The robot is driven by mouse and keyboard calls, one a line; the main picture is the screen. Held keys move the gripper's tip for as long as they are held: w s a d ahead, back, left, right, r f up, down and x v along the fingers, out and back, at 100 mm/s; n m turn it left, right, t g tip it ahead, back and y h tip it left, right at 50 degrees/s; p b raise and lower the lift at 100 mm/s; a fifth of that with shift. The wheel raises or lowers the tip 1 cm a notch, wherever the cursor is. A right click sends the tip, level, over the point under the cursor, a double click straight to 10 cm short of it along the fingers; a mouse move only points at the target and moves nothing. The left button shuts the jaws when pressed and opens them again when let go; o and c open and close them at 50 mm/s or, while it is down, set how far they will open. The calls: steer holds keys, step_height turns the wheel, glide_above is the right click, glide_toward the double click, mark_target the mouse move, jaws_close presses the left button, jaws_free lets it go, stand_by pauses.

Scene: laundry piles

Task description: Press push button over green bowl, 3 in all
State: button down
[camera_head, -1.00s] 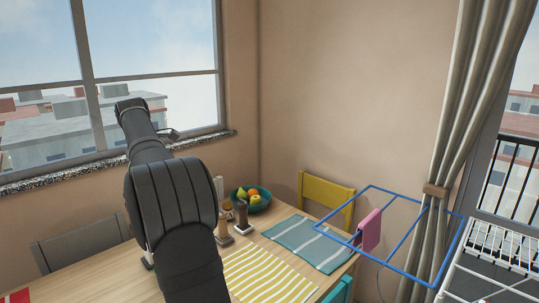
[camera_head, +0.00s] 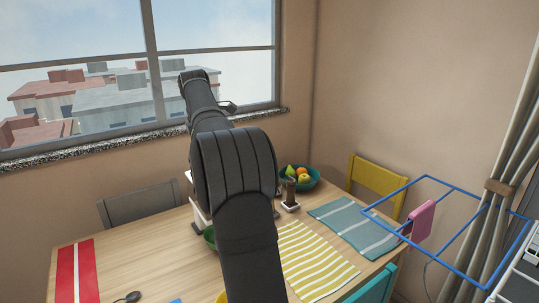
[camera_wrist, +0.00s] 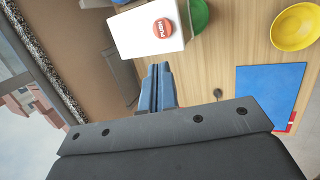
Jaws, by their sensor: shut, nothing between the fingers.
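In the wrist view a round red push button (camera_wrist: 163,29) marked "PUSH" sits on a white box (camera_wrist: 128,32). A green bowl (camera_wrist: 200,14) is right beside the box, partly cut off by the frame's top edge. My gripper (camera_wrist: 157,66) is shut and empty. Its fingertips appear just below the box in the picture, apart from the button. In the head view my arm hides most of the box and the gripper's fingers.
A yellow bowl (camera_wrist: 296,27) and a blue mat (camera_wrist: 268,92) lie on the table. A teal fruit bowl (camera_head: 312,184), a dark-handled stand (camera_head: 290,196), a striped mat (camera_head: 318,264) and a red mat (camera_head: 76,272) are also there. A window stands behind.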

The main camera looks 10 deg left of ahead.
steer(key=w+a+f+n+t+y, duration=0.1)
steer(key=w+f+n+t+y, duration=0.1)
steer(key=w+f+n+t, duration=0.2)
steer(key=shift+w+a+f+n, duration=0.3)
steer(key=shift+w+a+f, duration=0.1)
steer(key=shift+w+f, duration=0.5)
steer(key=shift+w+r, duration=0.1)
steer(key=shift+r, duration=0.05)
steer(key=shift+f, duration=4.45)
steer(key=shift+f, duration=0.4)
